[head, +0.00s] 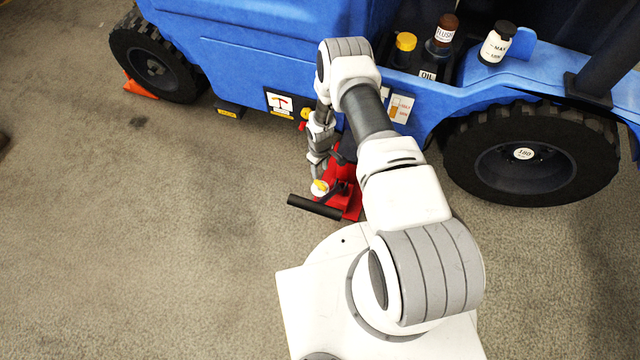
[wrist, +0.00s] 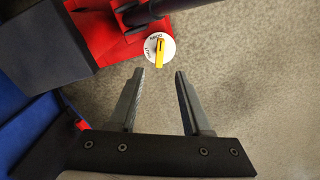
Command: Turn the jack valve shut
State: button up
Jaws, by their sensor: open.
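The jack valve is a white round dial with a yellow handle (wrist: 160,48) on the red jack (wrist: 98,38). In the wrist view its printed letters sit around the upper and left rim, partly too small to read. The handle points roughly up and down in that picture. My gripper (wrist: 160,76) is open and empty, its fingertips just short of the dial and apart from it. In the head view the valve (head: 320,187) shows on the red jack (head: 346,190), below my wrist; my fingers are hard to make out there.
A black jack bar (head: 314,207) sticks out beside the valve. The blue vehicle (head: 250,60) stands behind, with a large wheel (head: 525,155) at right and an orange chock (head: 140,88) at its far wheel. Bottles (head: 443,32) stand on the vehicle. Carpet at left is clear.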

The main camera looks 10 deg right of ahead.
aim_at(320, 183)
notch_tip(320, 183, down, 10)
jog(key=b, duration=0.3)
jog(key=shift+b, duration=0.3)
grip_shut()
